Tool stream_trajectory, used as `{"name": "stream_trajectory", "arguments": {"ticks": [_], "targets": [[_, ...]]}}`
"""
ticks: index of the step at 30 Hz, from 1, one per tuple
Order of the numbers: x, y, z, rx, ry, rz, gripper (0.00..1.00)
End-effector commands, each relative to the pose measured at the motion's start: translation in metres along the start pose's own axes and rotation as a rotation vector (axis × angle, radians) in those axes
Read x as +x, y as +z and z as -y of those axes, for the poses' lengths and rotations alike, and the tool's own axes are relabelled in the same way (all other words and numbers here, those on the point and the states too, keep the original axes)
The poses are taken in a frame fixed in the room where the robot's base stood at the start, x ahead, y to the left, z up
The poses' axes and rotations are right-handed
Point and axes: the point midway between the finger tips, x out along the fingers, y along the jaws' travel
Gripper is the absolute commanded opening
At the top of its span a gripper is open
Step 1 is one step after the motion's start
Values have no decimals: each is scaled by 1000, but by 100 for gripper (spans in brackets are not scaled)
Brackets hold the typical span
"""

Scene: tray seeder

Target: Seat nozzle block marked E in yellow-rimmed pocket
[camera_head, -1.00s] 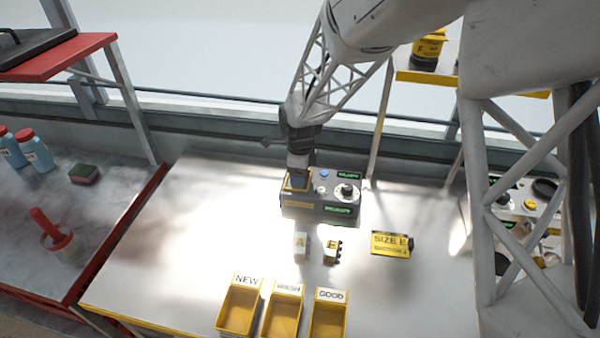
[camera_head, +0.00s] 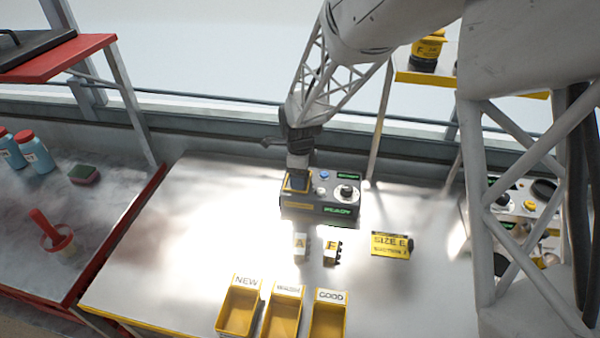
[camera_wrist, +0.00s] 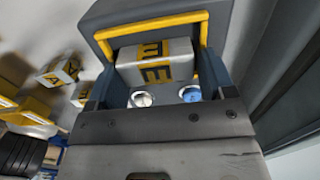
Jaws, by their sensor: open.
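In the wrist view, a white block marked E (camera_wrist: 157,72) with yellow-and-black lettered faces sits within the yellow-rimmed pocket (camera_wrist: 150,25) of a grey housing. My gripper (camera_wrist: 157,85) is open, with dark blue fingers on either side of the block. Whether they touch it, and how deep it sits, I cannot tell. In the head view, my gripper (camera_head: 298,181) is over the left part of the dark device, hiding most of the pocket and the block.
Two blocks stand in front of the device: one marked A (camera_head: 301,246), the other's letter (camera_head: 332,247) unclear. A yellow SIZE E sign (camera_head: 391,244) is at their right. NEW (camera_head: 239,310), blurred middle (camera_head: 283,315) and GOOD (camera_head: 328,318) bins line the front. The table's left is clear.

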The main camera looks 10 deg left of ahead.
Motion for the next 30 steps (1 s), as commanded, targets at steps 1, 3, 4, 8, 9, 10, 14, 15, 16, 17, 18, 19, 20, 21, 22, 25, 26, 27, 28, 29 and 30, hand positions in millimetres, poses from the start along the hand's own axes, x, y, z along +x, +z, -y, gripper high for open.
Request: {"name": "stream_trajectory", "arguments": {"ticks": [1,3,4,8,9,10,14,15,16,17,18,19,20,21,22,25,26,27,28,29,30], "targets": [[12,-1,-9,0,21,-9,94],[7,-1,-8,0,20,-8,91],[4,-1,-8,0,19,-8,93],[-13,-1,-6,0,13,-5,100],[-19,-1,-5,0,10,-4,100],[-24,-1,-4,0,8,-3,100],[-43,-1,-2,0,4,-1,100],[-49,-1,-2,0,2,-1,100],[-53,-1,-2,0,2,0,100],[-57,-1,-1,0,1,0,100],[-61,-1,-1,0,1,0,100],[-64,0,-1,0,0,0,100],[-67,0,0,0,-1,1,100],[-70,0,0,0,-2,1,100],[-72,0,0,0,-2,1,100],[-77,0,0,0,-2,1,100],[-77,0,0,0,-2,1,100],[-78,-1,0,0,-2,1,100],[-78,-1,0,0,-2,1,100],[-78,-1,0,0,-2,1,100],[-78,-1,0,0,-2,1,100]]}}
